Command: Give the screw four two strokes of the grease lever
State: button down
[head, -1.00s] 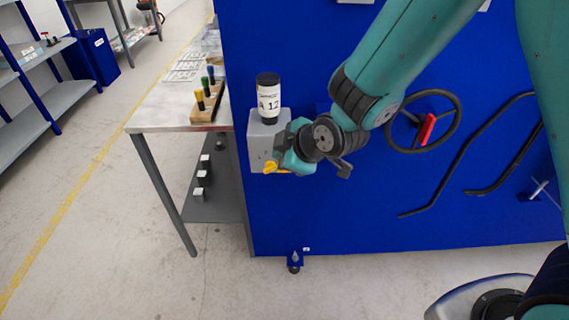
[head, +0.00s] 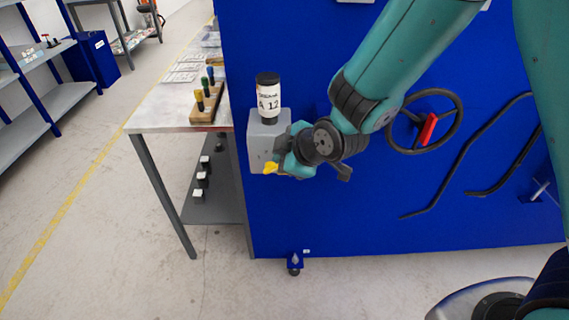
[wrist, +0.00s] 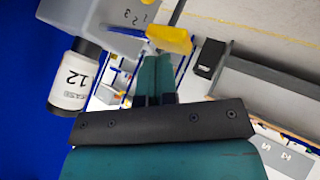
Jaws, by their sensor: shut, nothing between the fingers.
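The grease unit is a grey box (head: 257,148) on the blue panel's left edge, with a black-capped, white-labelled cartridge (head: 268,100) marked A 12 on top. Its lever has a yellow handle (head: 270,168), seen just at the tip of my gripper (head: 284,165). In the wrist view the yellow handle (wrist: 168,38) lies right in front of my gripper's shut teal fingers (wrist: 153,62), close to or touching them; I cannot tell which. The fingers hold nothing. The grey box (wrist: 105,25), with the digits 1 2 3, and the cartridge (wrist: 75,80) are to the left there.
A red-handled handwheel (head: 424,121) and black bent pipes (head: 460,160) are on the blue panel to the right. A workbench (head: 165,112) with a wooden block of coloured-top pieces (head: 207,104) stands left. The floor before the panel is clear.

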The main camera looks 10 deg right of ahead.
jog(key=shift+f+b, duration=0.7)
jog(key=shift+f, duration=0.15)
dwell(0.6)
dwell(0.5)
jog(key=shift+r+p, duration=1.2)
jog(key=shift+r, duration=0.6)
notch_tip(320, 180, up, 5)
jog(key=p, duration=0.3)
jog(key=shift+f, duration=0.2)
jog(key=shift+r+p, duration=0.2)
jog(key=shift+p, duration=0.1)
